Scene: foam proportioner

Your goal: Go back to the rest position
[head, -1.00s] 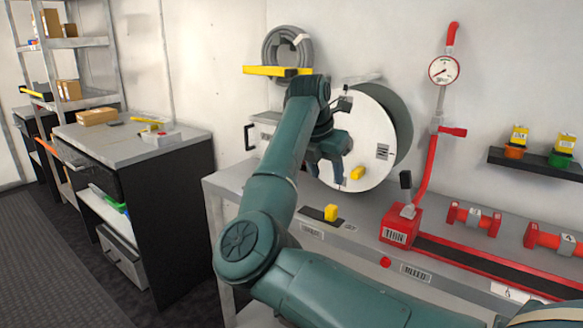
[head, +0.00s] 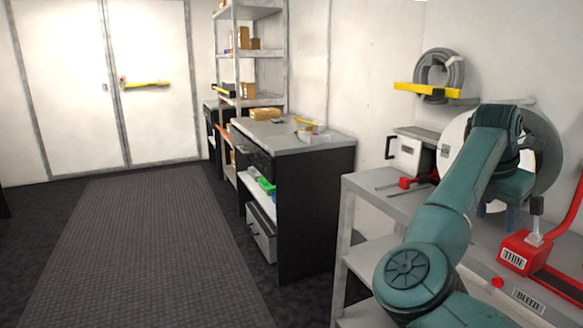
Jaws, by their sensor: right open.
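My right arm comes in from the lower right, a green-teal arm bent at a round elbow joint. Its gripper (head: 498,212) points down in front of the large white-faced drum (head: 546,150) and above the grey bench (head: 360,190). The fingers are apart, with nothing seen between them. The arm hides part of the drum face and of the bench. My left gripper is not in view.
The red box with a lever (head: 522,250) stands right of my gripper. A black cabinet (head: 315,205) and a shelf rack (head: 260,55) stand left. The matted floor (head: 150,240) is clear toward the double doors (head: 105,85).

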